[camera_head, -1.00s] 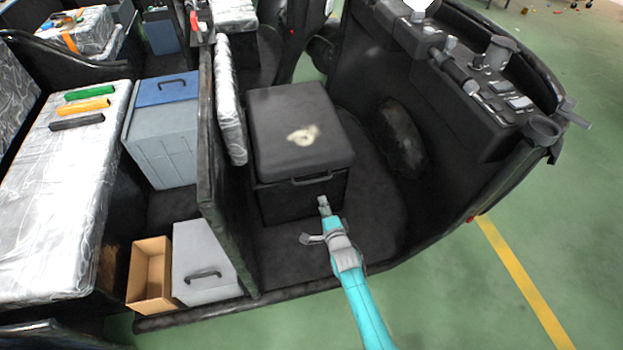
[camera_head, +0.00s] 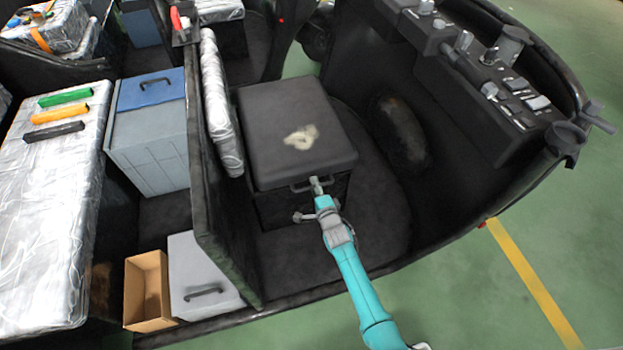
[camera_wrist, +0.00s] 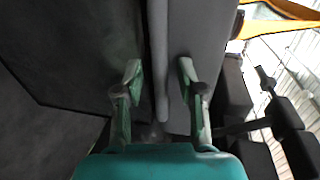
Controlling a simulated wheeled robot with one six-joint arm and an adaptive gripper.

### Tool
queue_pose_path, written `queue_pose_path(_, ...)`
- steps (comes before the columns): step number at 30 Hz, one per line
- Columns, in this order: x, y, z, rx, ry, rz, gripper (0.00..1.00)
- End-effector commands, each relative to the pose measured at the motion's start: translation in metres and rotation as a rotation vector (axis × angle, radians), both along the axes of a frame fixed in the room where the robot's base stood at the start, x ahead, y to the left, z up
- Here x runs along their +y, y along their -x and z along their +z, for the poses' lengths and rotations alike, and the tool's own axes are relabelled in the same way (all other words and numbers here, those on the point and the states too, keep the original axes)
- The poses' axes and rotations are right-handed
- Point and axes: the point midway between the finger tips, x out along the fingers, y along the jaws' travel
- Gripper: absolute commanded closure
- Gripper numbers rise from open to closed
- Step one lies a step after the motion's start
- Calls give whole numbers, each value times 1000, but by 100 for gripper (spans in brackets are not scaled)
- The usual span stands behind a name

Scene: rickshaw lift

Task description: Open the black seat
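The black seat (camera_head: 294,128) is a dark box with a flat lid and a pale worn patch on top. Its lid lies closed. A black handle (camera_head: 300,188) is on its front edge. My gripper (camera_head: 309,202) is at the front of the seat by the handle, with one finger overlapping it in the head view. In the wrist view my gripper's (camera_wrist: 160,88) two fingers stand apart, with a dark bar-like edge (camera_wrist: 158,60) running between them. I cannot tell whether either finger touches the handle.
A padded partition (camera_head: 222,110) stands close left of the seat. The dashboard (camera_head: 490,85) with levers is to the right. A grey case (camera_head: 195,270) and an open cardboard box (camera_head: 148,290) lie at lower left. The dark floor (camera_head: 365,210) right of the seat is clear.

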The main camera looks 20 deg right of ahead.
Motion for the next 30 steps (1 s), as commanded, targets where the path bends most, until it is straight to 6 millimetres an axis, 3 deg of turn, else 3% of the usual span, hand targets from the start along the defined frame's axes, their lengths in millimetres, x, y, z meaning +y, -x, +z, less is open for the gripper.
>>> queue_pose_path(10, -1, 0, -1, 0, 1, 0, 61)
queue_pose_path(11, -1, 0, -1, 0, 1, 0, 63)
queue_pose_path(15, -1, 0, -1, 0, 1, 0, 98)
queue_pose_path(16, -1, 0, -1, -1, 1, 0, 100)
queue_pose_path(25, -1, 0, 0, 1, 0, -1, 100)
queue_pose_path(30, -4, -3, 11, 12, 3, -13, 100)
